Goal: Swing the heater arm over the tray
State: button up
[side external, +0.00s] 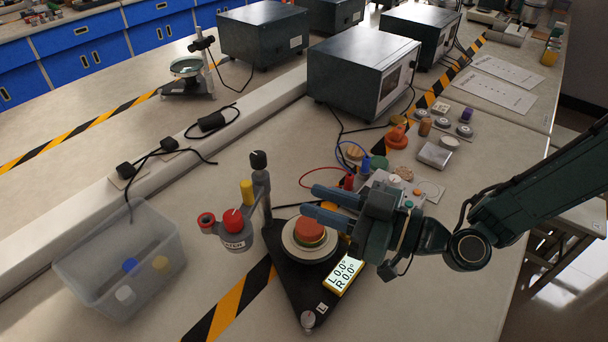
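The heater arm has an upright grey post (262,185) with a black knob at the rear corner of a black triangular base (305,290). A labelled heater head with a red cap (233,220) is at the left of the post, clear of the base's round tray. The round tray (289,247) holds a stacked red and green disc (310,229). My gripper (311,200) comes from the right. Its two blue fingers are apart with nothing visible between them, above the tray's far side and right of the post. Whether they touch anything is unclear.
A clear bin (85,285) is at lower left. Wires and small parts crowd behind my gripper, before a grey box (345,70).

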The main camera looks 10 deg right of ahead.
notch_tip(320, 180, up, 15)
jog(key=shift+w+a+g+h, duration=2.2)
jog(key=shift+a+g+h, duration=1.45)
jog(key=shift+h, duration=1.95)
notch_tip(320, 180, down, 5)
jog(key=shift+r, duration=0.1)
jog(key=shift+f, duration=0.2)
